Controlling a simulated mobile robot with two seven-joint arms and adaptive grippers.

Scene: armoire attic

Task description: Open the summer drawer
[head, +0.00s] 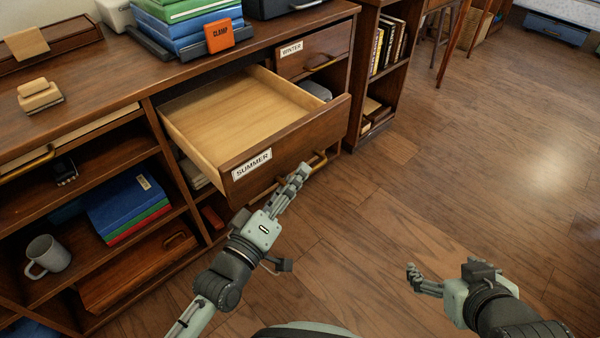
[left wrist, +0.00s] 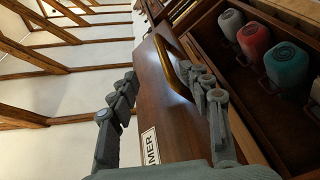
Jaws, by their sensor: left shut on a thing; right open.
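The summer drawer (head: 300,150), wooden with a white SUMMER label (head: 252,164), is pulled well out of the cabinet, and its visible inside is bare. Its brass handle (head: 320,161) is partly hidden by my left gripper (head: 300,176), which is shut on it. In the left wrist view the handle (left wrist: 172,66) runs beside the fingers of my left gripper (left wrist: 165,85), and part of the label (left wrist: 150,147) shows. My right gripper (head: 418,280) is open and empty over the floor at the lower right.
The closed winter drawer (head: 312,52) is behind the summer drawer. Left shelves hold a mug (head: 47,256) and blue binders (head: 128,205). A clamp box (head: 219,36) stands on top. In the left wrist view, several bottles (left wrist: 253,42) stand in a compartment. Floor at right is clear.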

